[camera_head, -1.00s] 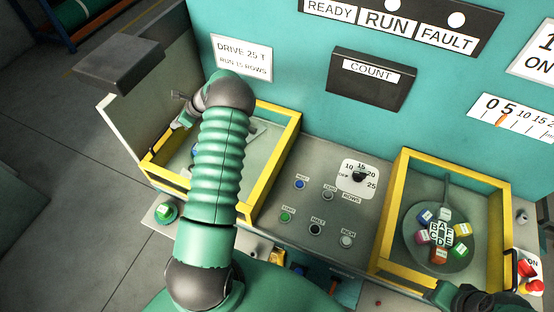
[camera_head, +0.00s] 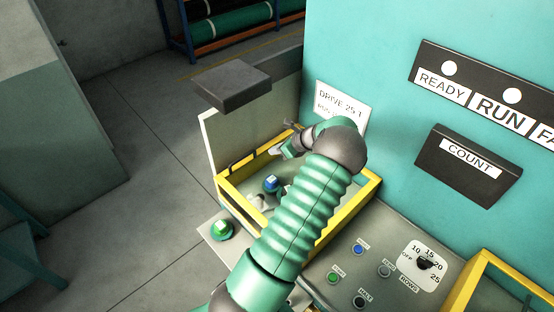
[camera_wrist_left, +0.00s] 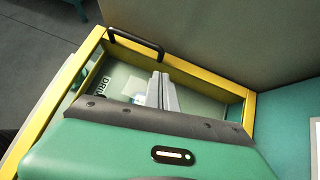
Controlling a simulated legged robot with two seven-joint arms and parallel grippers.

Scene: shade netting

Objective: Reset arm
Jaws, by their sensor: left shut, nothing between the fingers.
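My left gripper (camera_head: 285,148) shows at the end of my green left arm, partly hidden by the wrist, at the far side of the yellow-framed bay (camera_head: 228,190). In the left wrist view its two grey fingers (camera_wrist_left: 162,92) lie together, shut, with nothing between them. They appear over the bay, whose yellow frame (camera_wrist_left: 60,105) also shows there. How high they are above its floor is not clear. A blue-topped knob or button (camera_head: 270,184) sits inside the bay. My right gripper is not in view.
A black handle (camera_wrist_left: 135,42) stands on the bay's frame. A dark grey block (camera_head: 232,85) tops the pale panel beside it. A green button (camera_head: 222,228) is on the near left corner. The console's dial (camera_head: 425,262) and a second yellow frame (camera_head: 470,285) lie right.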

